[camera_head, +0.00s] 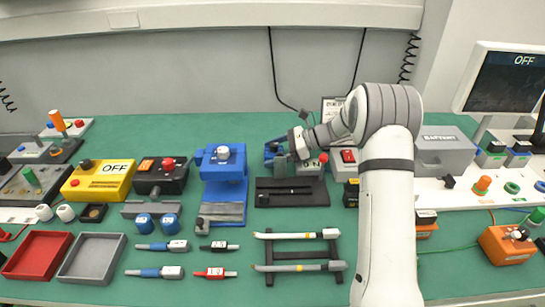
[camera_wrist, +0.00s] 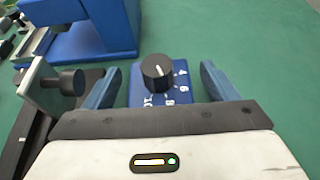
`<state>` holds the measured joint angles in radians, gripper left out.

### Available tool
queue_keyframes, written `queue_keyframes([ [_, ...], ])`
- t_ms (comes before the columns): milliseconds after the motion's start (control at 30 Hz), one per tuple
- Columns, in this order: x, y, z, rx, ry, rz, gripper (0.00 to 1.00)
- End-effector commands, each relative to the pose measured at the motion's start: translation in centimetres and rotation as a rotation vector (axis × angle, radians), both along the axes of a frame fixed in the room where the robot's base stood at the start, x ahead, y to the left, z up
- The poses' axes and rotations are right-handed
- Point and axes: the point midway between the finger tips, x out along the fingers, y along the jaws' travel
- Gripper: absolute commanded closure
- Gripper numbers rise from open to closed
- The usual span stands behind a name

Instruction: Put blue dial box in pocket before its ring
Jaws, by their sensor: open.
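The blue dial box (camera_wrist: 142,88), with a black knob and white numbers, stands between my gripper's fingers in the wrist view. My gripper (camera_wrist: 161,70) is open. Its two blue-grey fingers lie left and right of the box, with a visible gap on the right side; contact on the left cannot be told. In the head view my gripper (camera_head: 285,153) is at the back of the bench, right of the blue stand, and mostly hides the box. On the white strip at the right are a green ring (camera_head: 512,188) and a partly cut-off bluish ring (camera_head: 540,186). Pockets are hard to make out.
A blue stand (camera_head: 223,175) is left of my gripper. A black fixture (camera_head: 290,192) lies just in front of it. A red-button box (camera_head: 347,157) stands to the right. My arm crosses the right middle. An orange box (camera_head: 507,245) with a cable sits at front right.

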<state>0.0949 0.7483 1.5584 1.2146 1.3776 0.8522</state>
Motion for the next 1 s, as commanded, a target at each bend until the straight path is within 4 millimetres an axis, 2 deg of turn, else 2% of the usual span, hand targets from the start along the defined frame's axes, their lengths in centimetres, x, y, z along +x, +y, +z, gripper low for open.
queue_keyframes([
  [167, 0.0, -0.01, 0.04, 0.0, -0.001, 0.0, 0.22],
  [967, 0.0, 0.11, 0.19, 0.001, -0.003, 0.002, 0.86],
  [1000, 0.0, 0.11, 0.19, 0.001, -0.003, 0.002, 0.9],
])
